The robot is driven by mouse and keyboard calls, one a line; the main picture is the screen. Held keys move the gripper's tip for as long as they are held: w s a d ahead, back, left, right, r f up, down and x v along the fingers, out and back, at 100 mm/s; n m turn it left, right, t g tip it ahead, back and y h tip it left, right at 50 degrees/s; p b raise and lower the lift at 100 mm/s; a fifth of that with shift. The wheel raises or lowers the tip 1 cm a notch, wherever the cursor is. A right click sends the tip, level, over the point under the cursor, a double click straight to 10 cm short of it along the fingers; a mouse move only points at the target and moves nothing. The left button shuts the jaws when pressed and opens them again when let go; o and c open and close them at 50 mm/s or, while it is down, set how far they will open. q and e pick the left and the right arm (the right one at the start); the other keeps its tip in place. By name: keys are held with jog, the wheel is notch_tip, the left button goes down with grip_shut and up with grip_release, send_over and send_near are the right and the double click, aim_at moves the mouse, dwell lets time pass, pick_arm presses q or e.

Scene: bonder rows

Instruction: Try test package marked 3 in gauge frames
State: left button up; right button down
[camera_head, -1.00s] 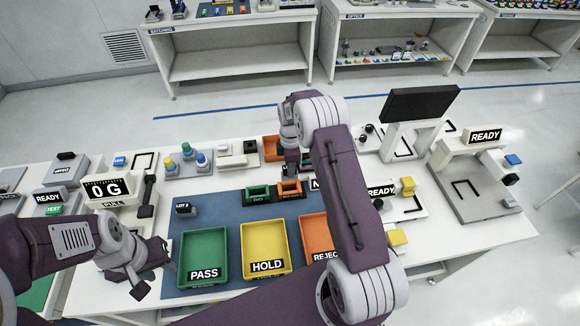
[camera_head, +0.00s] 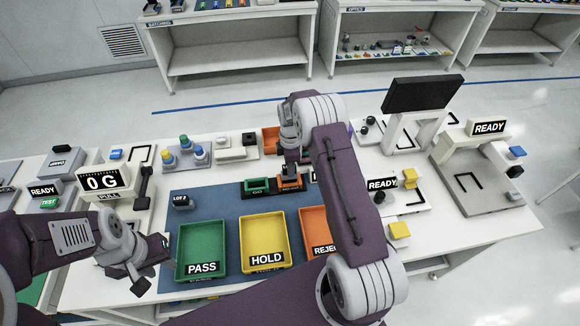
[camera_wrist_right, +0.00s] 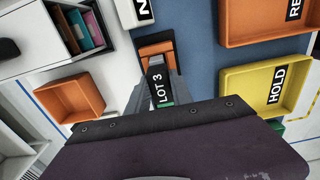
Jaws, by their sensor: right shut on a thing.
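My right gripper (camera_wrist_right: 158,98) is shut on the package marked LOT 3 (camera_wrist_right: 161,84), a dark block with a white label. In the head view it hangs at the orange gauge frame (camera_head: 290,186); the arm partly hides it and the package is hard to make out. In the right wrist view the orange frame (camera_wrist_right: 155,47) lies just beyond the package; I cannot tell whether they touch. The green gauge frame (camera_head: 257,186), marked GO, stands left of the orange one. My left gripper (camera_head: 152,266) looks open and empty, left of the green tray.
The green PASS tray (camera_head: 201,276), yellow HOLD tray (camera_head: 243,262) and orange REJECT tray (camera_head: 311,225) line the front of the blue mat (camera_head: 221,204). A second small dark package (camera_head: 183,203) stands at the mat's left. An orange bin (camera_wrist_right: 46,103) is behind the gauges.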

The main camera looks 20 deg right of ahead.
dwell(0.3)
jog(key=shift+f+b, duration=0.6)
jog(key=shift+f, duration=0.25)
jog(key=shift+r+p, duration=0.55)
jog(key=shift+r, duration=0.15)
jog(key=shift+f, duration=0.1)
dwell(0.6)
jog(key=shift+w+d, duration=0.1)
dwell(0.7)
